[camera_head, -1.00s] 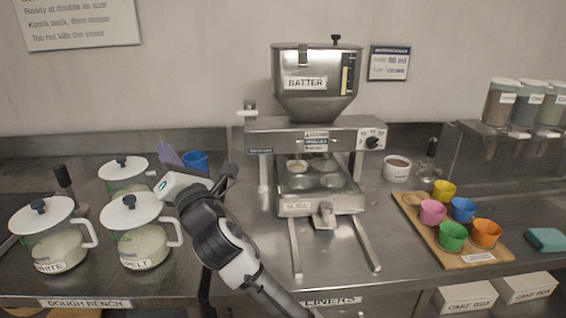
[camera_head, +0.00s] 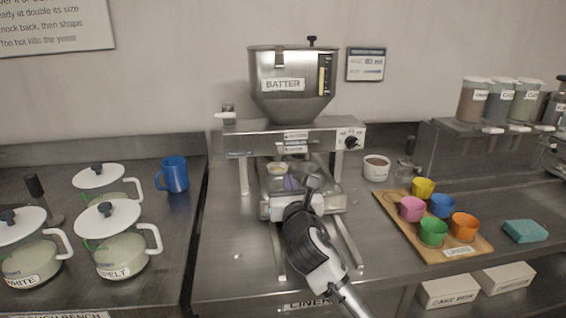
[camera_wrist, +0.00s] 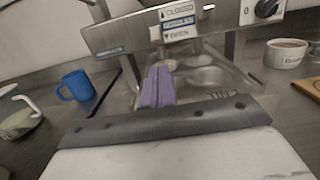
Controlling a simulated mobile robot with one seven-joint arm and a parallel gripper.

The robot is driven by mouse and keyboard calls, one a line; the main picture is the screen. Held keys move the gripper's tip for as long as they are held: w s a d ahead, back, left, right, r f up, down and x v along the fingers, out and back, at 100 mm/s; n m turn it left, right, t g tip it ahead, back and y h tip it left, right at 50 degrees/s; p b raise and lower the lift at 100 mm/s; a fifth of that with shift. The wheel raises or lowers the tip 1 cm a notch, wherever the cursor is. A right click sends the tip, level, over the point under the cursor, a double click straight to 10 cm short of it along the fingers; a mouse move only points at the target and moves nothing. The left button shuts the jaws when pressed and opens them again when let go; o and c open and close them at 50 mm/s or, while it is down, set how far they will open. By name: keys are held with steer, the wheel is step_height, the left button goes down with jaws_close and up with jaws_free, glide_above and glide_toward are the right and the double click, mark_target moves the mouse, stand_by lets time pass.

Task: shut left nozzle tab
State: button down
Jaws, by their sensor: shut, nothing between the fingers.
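The steel batter machine (camera_head: 293,84) stands at the middle of the counter, its hopper marked BATTER. A white-tipped lever (camera_head: 228,113) sticks out at its left end. Its front bar (camera_wrist: 120,36) carries arrow labels (camera_wrist: 178,20) reading CLOSED and OPEN in the wrist view. I cannot clearly make out the left nozzle tab or its position. My gripper (camera_head: 290,182) is in front of the machine, below the bar and over the tray area. Its purple fingers (camera_wrist: 158,72) are together and empty, pointing in under the bar. My wrist hides part of the SLICE tray front.
A blue mug (camera_head: 174,174) and lidded dough jars (camera_head: 113,240) stand to the left. The machine's legs and tray (camera_head: 268,207) surround my gripper closely.

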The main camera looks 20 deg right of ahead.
mark_target(281, 149)
steer(key=f+p+x, duration=0.1)
steer(key=p+x, duration=0.2)
steer(key=x, duration=0.7)
steer(key=shift+r, duration=0.5)
steer(key=shift+a+r+p, duration=0.1)
steer(key=shift+p, duration=0.4)
